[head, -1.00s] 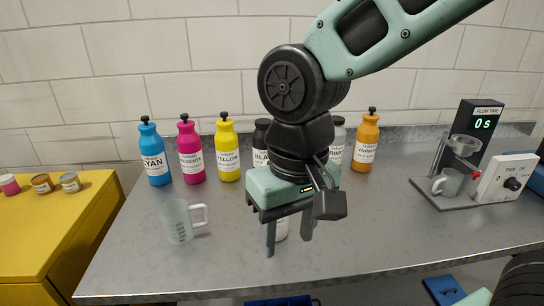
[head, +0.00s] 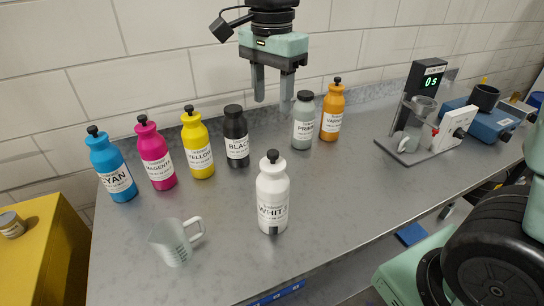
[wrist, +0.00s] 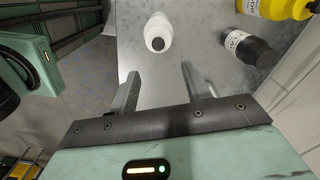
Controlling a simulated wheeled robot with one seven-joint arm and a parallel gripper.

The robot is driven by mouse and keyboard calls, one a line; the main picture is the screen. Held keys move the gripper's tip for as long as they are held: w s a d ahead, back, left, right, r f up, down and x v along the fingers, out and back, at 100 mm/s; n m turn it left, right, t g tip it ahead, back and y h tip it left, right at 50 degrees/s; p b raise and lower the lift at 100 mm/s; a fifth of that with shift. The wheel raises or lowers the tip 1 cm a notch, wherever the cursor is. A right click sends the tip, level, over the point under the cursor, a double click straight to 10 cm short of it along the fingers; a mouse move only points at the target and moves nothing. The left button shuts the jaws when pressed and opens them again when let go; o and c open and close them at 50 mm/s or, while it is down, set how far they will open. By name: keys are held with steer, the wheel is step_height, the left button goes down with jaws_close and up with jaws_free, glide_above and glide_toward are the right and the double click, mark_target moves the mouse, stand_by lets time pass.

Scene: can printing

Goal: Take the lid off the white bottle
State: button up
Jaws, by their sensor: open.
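The white bottle (head: 273,198) stands upright on the grey table, apart from the row of other bottles. Its black lid (head: 272,156) is on top. In the wrist view the white bottle (wrist: 158,28) appears from above, beyond the fingertips, with its dark lid (wrist: 157,43) facing the camera. My gripper (head: 273,98) is open and empty. It hangs fingers down, above the table and higher than the bottle. In the wrist view the two fingers (wrist: 160,75) are spread apart with nothing between them.
Cyan (head: 112,168), magenta (head: 156,156), yellow (head: 197,146), black (head: 236,138), grey primer (head: 303,122) and orange (head: 332,112) bottles stand behind. A clear measuring cup (head: 172,245) is at front left. A dispenser stand (head: 408,155) is at right. Table around the white bottle is clear.

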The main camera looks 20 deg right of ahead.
steer(key=p, duration=0.1)
glide_above(273, 152)
steer(key=f, duration=0.6)
steer(key=shift+w+f, duration=0.2)
steer(key=shift+s+f+p, duration=0.2)
steer(key=shift+f+p, duration=1)
steer(key=shift+f, duration=1.5)
steer(key=c, duration=1)
